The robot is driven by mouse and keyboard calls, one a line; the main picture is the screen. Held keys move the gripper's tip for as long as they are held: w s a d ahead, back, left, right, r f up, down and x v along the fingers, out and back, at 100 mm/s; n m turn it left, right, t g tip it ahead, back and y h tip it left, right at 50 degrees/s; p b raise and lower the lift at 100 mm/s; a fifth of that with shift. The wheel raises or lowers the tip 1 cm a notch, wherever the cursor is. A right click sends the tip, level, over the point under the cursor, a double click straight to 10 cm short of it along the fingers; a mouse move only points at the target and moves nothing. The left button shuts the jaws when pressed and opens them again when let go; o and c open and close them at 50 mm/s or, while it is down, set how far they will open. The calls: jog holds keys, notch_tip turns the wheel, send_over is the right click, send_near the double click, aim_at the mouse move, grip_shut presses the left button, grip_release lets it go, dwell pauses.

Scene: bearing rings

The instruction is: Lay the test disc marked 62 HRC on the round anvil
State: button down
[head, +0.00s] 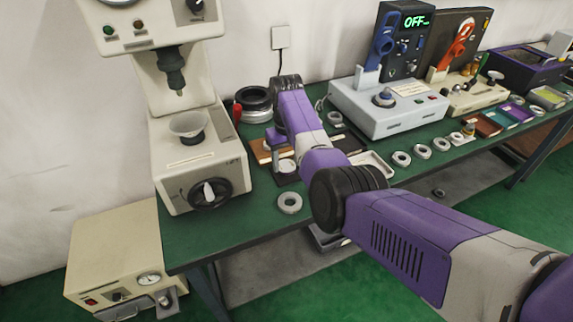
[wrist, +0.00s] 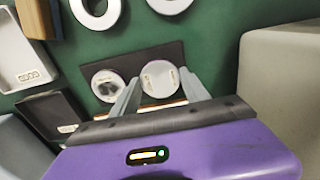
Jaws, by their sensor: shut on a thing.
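My gripper (wrist: 160,92) has its two fingers on either side of a pale round disc (wrist: 159,79), shut on it. The disc is at or just above a dark pad (wrist: 172,52). Its faint marking is too small to read, so I cannot tell if it says 62 HRC. A second pale disc (wrist: 107,86) with dark marks lies on the pad just left of the fingers. In the head view my gripper is seen from behind, its fingertips hidden. The round anvil (head: 187,124) is a cup-like grey piece on the beige tester at left, under its indenter, with nothing seen on it.
The beige tester (head: 200,165) stands left of my gripper, its handwheel facing front. A loose grey ring (head: 290,202) lies near the table's front edge. Stacked dark rings (head: 254,103) stand behind. A white tray (wrist: 30,60) and a dark box (wrist: 52,115) sit left in the wrist view.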

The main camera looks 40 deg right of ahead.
aim_at(286, 166)
jog(key=shift+f, duration=0.65)
jog(key=shift+f, duration=0.2)
jog(key=c, duration=0.6)
grip_release()
jog(key=shift+o, duration=0.2)
notch_tip(286, 166, up, 12)
jog(key=shift+r, duration=0.2)
